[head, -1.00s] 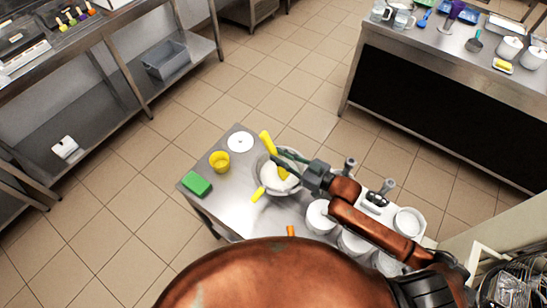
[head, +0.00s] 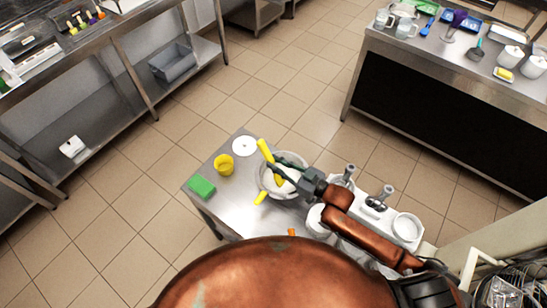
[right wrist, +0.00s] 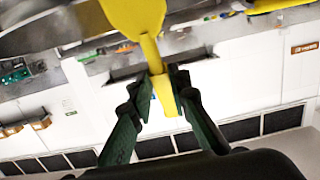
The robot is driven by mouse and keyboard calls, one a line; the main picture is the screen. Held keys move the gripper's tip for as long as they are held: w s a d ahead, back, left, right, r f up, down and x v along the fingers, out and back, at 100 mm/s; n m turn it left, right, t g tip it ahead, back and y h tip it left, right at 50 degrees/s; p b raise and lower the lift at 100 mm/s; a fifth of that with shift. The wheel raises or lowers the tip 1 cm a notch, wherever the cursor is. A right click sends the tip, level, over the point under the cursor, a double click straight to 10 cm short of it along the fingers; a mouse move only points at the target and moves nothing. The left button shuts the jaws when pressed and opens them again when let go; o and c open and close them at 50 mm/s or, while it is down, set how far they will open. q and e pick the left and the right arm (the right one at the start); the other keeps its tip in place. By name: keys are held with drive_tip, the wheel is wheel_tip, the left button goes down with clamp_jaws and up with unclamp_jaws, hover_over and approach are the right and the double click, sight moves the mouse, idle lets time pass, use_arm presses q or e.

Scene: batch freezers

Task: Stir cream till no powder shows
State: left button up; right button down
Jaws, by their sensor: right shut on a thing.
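A yellow spatula (head: 265,150) stands tilted in a metal mixing bowl (head: 262,184) on a small steel table. White contents (head: 288,187) show in the bowl; whether any of it is loose powder is too small to tell. My right gripper (head: 287,172) reaches over the bowl from the right and hides part of it. In the right wrist view my right gripper (right wrist: 158,82) is shut on the yellow spatula (right wrist: 138,18), with its dark green fingers either side of the handle. My left gripper is not in view.
On the steel table (head: 232,206) are a yellow cup (head: 223,165), a green sponge (head: 201,187) and a white disc (head: 244,146). A white machine (head: 371,205) with metal taps stands right of the bowl, beneath my right arm. Open tiled floor lies beyond the table.

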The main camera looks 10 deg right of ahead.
drive_tip(key=shift+s+d, duration=0.1)
drive_tip(key=shift+d, duration=0.85)
drive_tip(key=shift+w+a+p, duration=0.55)
drive_tip(key=shift+a+p, duration=0.35)
drive_tip(key=shift+p, duration=0.25)
drive_tip(key=shift+w+d, duration=0.25)
drive_tip(key=r+p, duration=0.4)
drive_tip(key=shift+w+d+r, duration=0.15)
drive_tip(key=shift+w+r, duration=0.1)
drive_tip(key=shift+r, duration=0.15)
